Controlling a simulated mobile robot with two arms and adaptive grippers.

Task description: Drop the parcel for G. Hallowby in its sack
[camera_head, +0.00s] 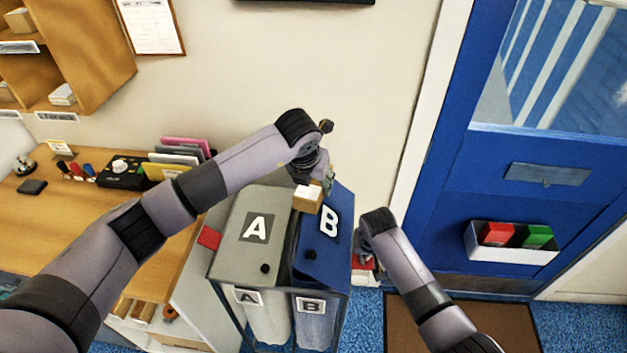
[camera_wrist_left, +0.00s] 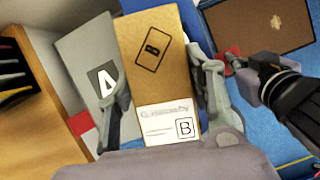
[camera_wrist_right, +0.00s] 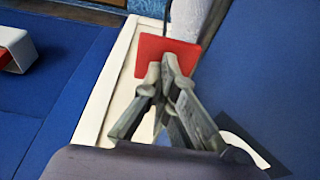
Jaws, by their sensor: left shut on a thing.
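My left gripper (camera_head: 316,187) is shut on a small brown parcel (camera_head: 306,201), above the far part of the two lids. In the left wrist view the parcel (camera_wrist_left: 152,75) shows a stamped B and a white label with a boxed B; the name is too blurred to read surely. The grey lid A (camera_head: 241,257) and blue lid B (camera_head: 318,265) look closed. Under them hang a pale sack (camera_head: 267,322) and a bluish sack (camera_head: 313,330). My right gripper (camera_head: 367,257) is shut beside lid B, its tips at a red tab (camera_wrist_right: 172,52); contact is unclear.
Another red tab (camera_head: 208,237) sticks out left of lid A. A wooden desk (camera_head: 50,215) stands left, with folders and a black device. A blue door (camera_head: 540,155) with a bin of red and green items is right. A brown mat (camera_head: 500,322) lies on the floor.

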